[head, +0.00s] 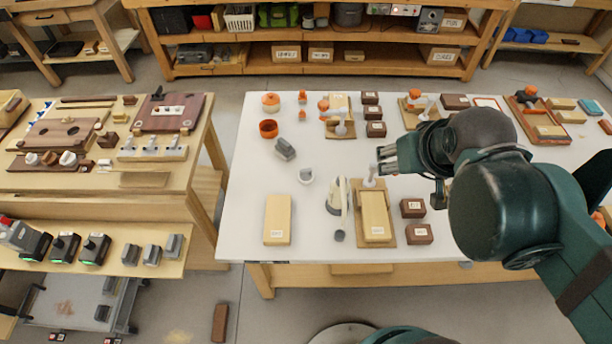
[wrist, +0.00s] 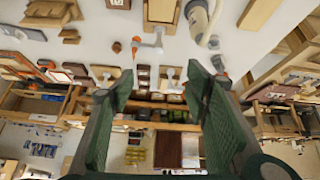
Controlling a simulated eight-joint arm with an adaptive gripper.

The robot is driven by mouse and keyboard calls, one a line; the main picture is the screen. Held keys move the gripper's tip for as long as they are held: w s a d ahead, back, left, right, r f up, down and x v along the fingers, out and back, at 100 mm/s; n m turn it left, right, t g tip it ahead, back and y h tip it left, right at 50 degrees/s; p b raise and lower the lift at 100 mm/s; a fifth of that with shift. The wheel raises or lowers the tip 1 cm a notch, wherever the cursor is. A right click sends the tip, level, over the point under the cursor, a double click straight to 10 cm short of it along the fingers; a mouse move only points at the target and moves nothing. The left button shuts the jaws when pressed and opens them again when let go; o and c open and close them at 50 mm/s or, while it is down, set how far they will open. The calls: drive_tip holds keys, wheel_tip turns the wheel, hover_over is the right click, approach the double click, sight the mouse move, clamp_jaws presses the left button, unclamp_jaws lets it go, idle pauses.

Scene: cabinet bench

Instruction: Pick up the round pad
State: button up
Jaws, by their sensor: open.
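My gripper (head: 384,160) is open and empty, held above the right middle of the white table. Its two green fingers stand wide apart in the wrist view (wrist: 158,75), with nothing between them. I cannot tell for sure which thing is the round pad. Round candidates on the table's left are an orange, dark-topped round piece (head: 268,129), an orange domed piece (head: 270,100) behind it and a small whitish round piece (head: 306,176) nearer the middle. All three are well left of my gripper in the head view.
A pale block (head: 277,220), a cream handled tool (head: 338,198) and a block on a wooden board (head: 375,216) stand at the front. Small dark boxes (head: 414,208) are near my arm. A wooden bench (head: 110,185) stands left. The table's left front is partly clear.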

drive_tip(key=w+n, duration=0.1)
drive_tip(key=w, duration=0.1)
drive_tip(key=n+g+h, duration=0.4)
drive_tip(key=n+g, duration=0.2)
drive_tip(key=n, duration=1.2)
hover_over(304, 170)
drive_tip(key=a, duration=0.1)
wheel_tip(304, 170, down, 23)
drive_tip(key=shift+s+a+r+b, duration=0.15)
drive_tip(key=shift+b, duration=0.15)
drive_tip(key=shift+a+f+n, duration=0.3)
drive_tip(key=shift+a+f, duration=0.15)
drive_tip(key=shift+f, duration=0.25)
drive_tip(key=shift+f, duration=0.1)
drive_tip(key=shift+x, duration=1.2)
drive_tip(key=shift+d+f, duration=0.1)
drive_tip(key=shift+d, duration=0.05)
drive_tip(key=shift+b+x, duration=0.75)
drive_tip(key=shift+x, duration=1.7)
